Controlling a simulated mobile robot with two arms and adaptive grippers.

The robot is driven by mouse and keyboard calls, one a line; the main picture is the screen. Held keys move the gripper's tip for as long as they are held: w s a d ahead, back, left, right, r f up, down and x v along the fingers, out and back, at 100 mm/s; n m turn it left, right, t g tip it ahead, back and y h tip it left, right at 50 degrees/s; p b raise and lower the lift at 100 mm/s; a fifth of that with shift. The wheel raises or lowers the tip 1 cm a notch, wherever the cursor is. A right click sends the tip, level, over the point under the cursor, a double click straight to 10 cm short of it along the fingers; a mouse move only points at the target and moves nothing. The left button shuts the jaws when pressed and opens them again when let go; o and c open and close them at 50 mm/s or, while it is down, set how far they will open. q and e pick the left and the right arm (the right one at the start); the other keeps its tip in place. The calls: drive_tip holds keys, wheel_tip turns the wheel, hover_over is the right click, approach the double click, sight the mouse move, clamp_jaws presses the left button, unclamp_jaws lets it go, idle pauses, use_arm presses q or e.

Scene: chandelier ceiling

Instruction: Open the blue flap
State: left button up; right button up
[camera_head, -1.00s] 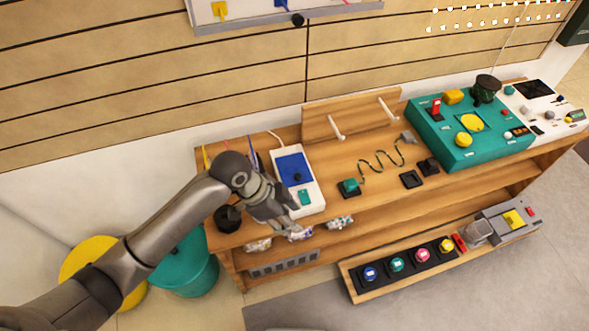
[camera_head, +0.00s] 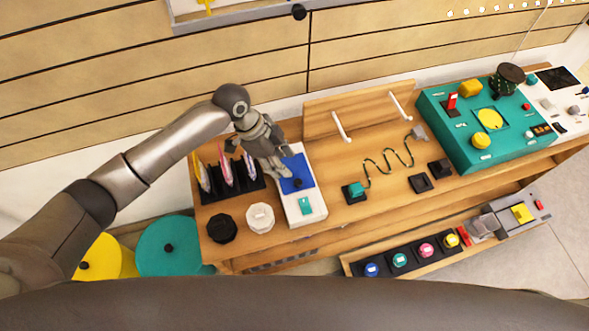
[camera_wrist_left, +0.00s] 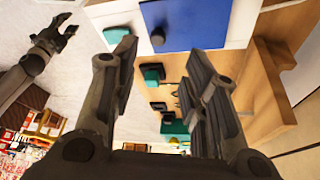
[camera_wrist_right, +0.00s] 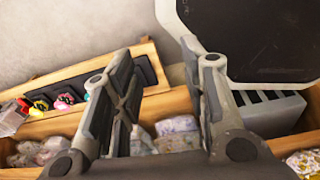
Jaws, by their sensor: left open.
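The blue flap (camera_head: 296,163) lies flat on the white box (camera_head: 313,218) on the wooden bench, with a dark knob (camera_head: 297,183) on it. My left gripper (camera_head: 279,166) is open at the left edge of the flap; I cannot tell whether it touches. In the left wrist view the blue flap (camera_wrist_left: 200,25) and its dark knob (camera_wrist_left: 157,39) show beyond the open, empty fingers (camera_wrist_left: 160,62). My right gripper (camera_wrist_right: 155,65) is open and empty in the right wrist view, over the lower shelf. It also shows in the left wrist view (camera_wrist_left: 60,38).
A teal switch (camera_head: 305,206) sits on the white box in front of the flap. A black knob (camera_head: 221,228), a white knob (camera_head: 260,218) and a dark pouch rack (camera_head: 216,188) stand left of it. A wooden panel with pegs (camera_head: 350,103) rises behind.

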use_arm(q)
hover_over(297, 182)
drive_tip(key=a, duration=0.2)
wheel_tip(297, 182, down, 5)
drive_tip(key=shift+r, duration=0.2)
drive_tip(key=shift+x, duration=1.2)
drive_tip(key=shift+w+d+f, duration=0.15)
drive_tip(key=shift+d+f, duration=0.05)
drive_tip(key=shift+f, duration=0.55)
drive_tip(key=c, duration=0.4)
clamp_jaws()
use_arm(e)
drive_tip(key=shift+s+a+r, duration=0.1)
drive_tip(key=shift+s+a, duration=0.05)
drive_tip(key=shift+s, duration=1.05)
